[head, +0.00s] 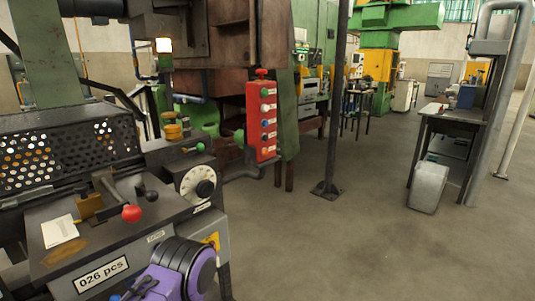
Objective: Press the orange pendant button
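A tall red pendant box (254,128) hangs near the middle of the head view, in front of the rusty machine. It carries a column of several small round buttons with labels beside them, and a red mushroom knob (261,72) on top. A green button (264,92) is near the top and a blue button (265,123) is lower. The lowest button (266,152) looks red to orange; its exact colour is hard to tell.
A control desk (150,233) with a dial (198,184), a red ball lever (131,213) and a "026 pcs" plate (102,274) stands at left. A dark post (335,110) rises right of the pendant. A table (452,122) stands farther right. The middle floor is clear.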

